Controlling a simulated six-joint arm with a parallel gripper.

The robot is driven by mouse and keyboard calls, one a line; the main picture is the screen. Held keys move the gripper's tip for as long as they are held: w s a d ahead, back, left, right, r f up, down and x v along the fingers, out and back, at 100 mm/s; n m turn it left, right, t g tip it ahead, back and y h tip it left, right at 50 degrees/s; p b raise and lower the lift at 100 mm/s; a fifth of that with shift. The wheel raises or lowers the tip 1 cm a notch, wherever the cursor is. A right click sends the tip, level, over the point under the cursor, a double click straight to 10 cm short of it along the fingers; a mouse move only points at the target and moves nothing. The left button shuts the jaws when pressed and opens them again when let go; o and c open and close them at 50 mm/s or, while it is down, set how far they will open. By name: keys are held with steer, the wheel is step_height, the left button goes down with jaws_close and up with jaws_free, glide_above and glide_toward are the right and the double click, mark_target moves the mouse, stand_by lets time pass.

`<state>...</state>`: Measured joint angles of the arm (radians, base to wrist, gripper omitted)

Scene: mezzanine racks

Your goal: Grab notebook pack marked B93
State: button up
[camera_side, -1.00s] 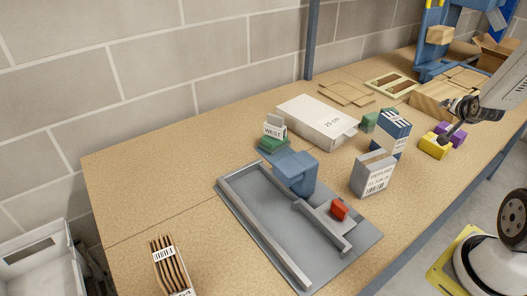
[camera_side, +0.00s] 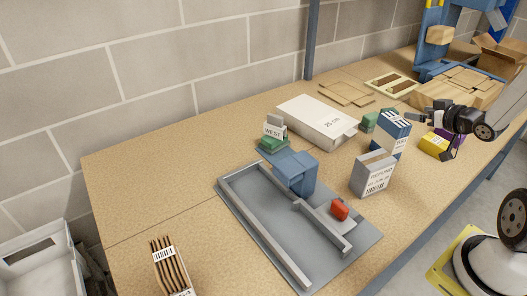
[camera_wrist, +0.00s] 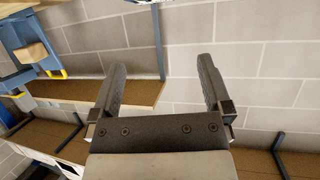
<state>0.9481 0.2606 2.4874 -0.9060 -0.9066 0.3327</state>
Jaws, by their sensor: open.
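No marking B93 can be read in either view, so I cannot tell which item is the notebook pack. In the side view, small yellow (camera_side: 433,146) and purple (camera_side: 458,138) blocks lie near the right edge of the bench. A blue and white striped box (camera_side: 391,134) and a grey box with a printed label (camera_side: 373,174) stand to their left. My gripper (camera_side: 428,135) is above and beside the yellow block and partly covers the purple one. In the wrist view, my gripper (camera_wrist: 160,80) is open and empty, facing the block wall and a shelf edge.
A grey metal fixture (camera_side: 260,235) with a blue block (camera_side: 297,172) and red part (camera_side: 340,209) fills the front. A white box (camera_side: 312,121) lies behind. A strapped brown bundle (camera_side: 170,266) is at front left.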

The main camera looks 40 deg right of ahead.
mark_target(397, 120)
step_height(397, 120, down, 4)
steer(key=shift+r, duration=0.1)
stand_by(0.4)
steer(key=shift+x, duration=1.3)
steer(key=shift+x, duration=2.65)
steer(key=shift+d, duration=0.1)
steer(key=shift+r, duration=0.1)
jaws_close()
